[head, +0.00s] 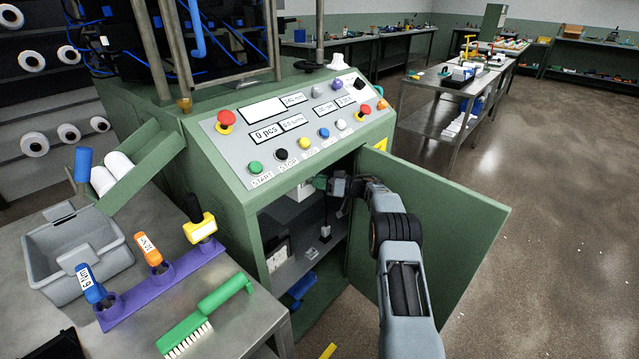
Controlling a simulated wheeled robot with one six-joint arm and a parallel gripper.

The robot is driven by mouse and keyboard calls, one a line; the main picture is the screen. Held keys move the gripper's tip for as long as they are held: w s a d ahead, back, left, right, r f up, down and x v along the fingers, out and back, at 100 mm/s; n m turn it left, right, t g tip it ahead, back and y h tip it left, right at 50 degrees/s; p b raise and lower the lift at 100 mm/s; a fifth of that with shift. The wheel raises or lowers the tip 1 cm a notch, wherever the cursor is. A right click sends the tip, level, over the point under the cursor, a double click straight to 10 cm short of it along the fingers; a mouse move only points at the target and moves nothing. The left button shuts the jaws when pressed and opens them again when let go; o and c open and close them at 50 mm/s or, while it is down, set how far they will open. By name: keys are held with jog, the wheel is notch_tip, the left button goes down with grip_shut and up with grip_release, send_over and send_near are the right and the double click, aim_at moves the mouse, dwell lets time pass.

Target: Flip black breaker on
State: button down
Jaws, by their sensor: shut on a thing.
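The green machine cabinet (222,215) stands in the middle of the head view, its door (450,230) swung open to the right. My arm reaches in past the door. My gripper (326,185) is inside the upper part of the opening, beside a small whitish box (303,190). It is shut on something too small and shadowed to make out. A small black block (325,234) sits lower, under a thin dark vertical line. I cannot tell which part is the black breaker or how its lever stands.
A white and dark unit (278,257) and a blue item (301,287) are lower in the cabinet. The sloped control panel (240,118) is above. A metal table (150,335) at left holds a grey bin (75,255), purple rack (160,284) and green brush (207,314).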

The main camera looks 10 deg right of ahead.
jog(key=c, duration=1.1)
grip_release()
jog(key=shift+o, duration=0.2)
jog(key=shift+s+r+m+t, duration=0.1)
jog(key=shift+m+t, duration=0.3)
